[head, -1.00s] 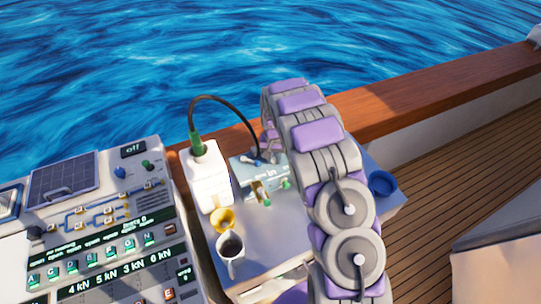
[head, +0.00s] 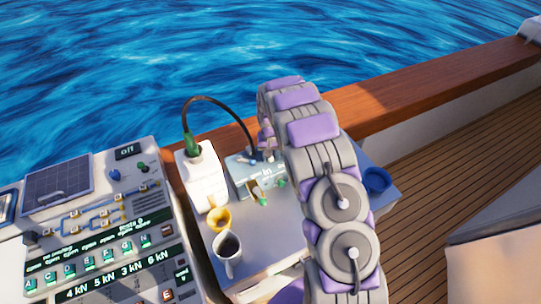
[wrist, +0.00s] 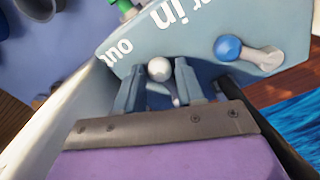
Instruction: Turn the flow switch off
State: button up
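A pale blue box (head: 240,178) stands on the small table, with lettering partly readable as "in". In the wrist view the box (wrist: 125,45) shows "out" and "er in". It carries a lever with a white ball knob (wrist: 158,69) and a grey lever with a blue ball knob (wrist: 228,47). I cannot read which one is the flow switch. My gripper (wrist: 160,72) has its two fingers apart, one on each side of the white knob; whether they touch it is unclear. In the head view my arm mostly hides the gripper.
A white container (head: 203,172) with a green cap and black hose stands left of the box. A yellow funnel-like piece (head: 217,220), a white mug (head: 228,255) and a blue cup (head: 376,180) are on the table. A control panel (head: 100,225) is at left, a wooden rail (head: 420,95) behind.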

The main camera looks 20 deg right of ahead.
notch_tip(320, 180, up, 17)
jog(key=p, duration=0.1)
jog(key=shift+r, duration=0.15)
dwell(0.4)
dwell(0.5)
jog(key=s+r+b, duration=0.1)
jog(key=s+r, duration=0.6)
jog(key=s, duration=0.4)
jog(key=s+a+n+g+b, duration=0.1)
jog(key=s+a, duration=0.1)
jog(key=s, duration=1.5)
jog(key=s+a+n+b, duration=0.1)
jog(key=s+a+b, duration=0.1)
jog(key=s, duration=1.6)
jog(key=shift+s+g, duration=0.3)
jog(key=shift+g, duration=0.1)
jog(key=shift+a, duration=0.1)
